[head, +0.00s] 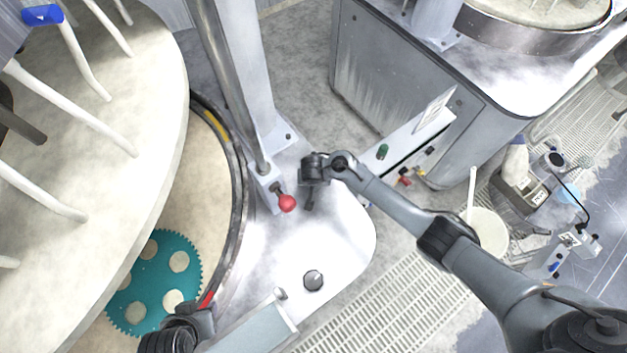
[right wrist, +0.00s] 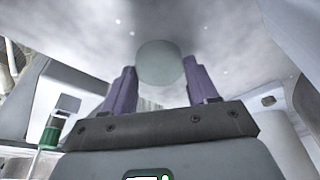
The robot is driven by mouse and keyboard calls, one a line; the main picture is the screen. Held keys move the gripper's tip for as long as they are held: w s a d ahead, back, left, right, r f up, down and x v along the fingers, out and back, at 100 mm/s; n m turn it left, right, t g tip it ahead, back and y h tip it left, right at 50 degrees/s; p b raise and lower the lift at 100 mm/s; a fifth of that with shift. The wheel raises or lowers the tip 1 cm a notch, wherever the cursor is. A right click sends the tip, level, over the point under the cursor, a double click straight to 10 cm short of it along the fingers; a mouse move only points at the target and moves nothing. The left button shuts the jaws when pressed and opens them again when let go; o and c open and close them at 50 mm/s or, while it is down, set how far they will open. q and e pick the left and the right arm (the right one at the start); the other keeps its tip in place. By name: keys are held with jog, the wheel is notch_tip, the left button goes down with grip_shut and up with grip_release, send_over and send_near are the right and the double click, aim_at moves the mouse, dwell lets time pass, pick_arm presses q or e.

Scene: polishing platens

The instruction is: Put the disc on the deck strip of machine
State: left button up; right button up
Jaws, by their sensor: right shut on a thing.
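The disc (right wrist: 160,63) is a small, round, grey-green piece between the two purple fingers of my right gripper (right wrist: 160,85) in the right wrist view. My right gripper is shut on it. In the head view my right gripper (head: 309,200) points down over the white deck (head: 335,235) of the near machine, right of the red ball knob. The disc cannot be made out there. A pale surface lies beyond the disc in the wrist view; I cannot tell whether they touch. My left gripper (head: 200,318) is at the bottom, near the platen rim; its fingers are not clear.
A red ball knob (head: 287,203) and a post (head: 240,90) stand beside my right gripper. A round grey piece (head: 313,280) sits on the front deck. A teal toothed carrier (head: 155,283) lies on the left platen. A second machine (head: 400,90) stands behind.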

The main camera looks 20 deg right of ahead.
jog(key=shift+f, duration=0.1)
jog(key=shift+f, duration=0.15)
jog(key=o, duration=1.1)
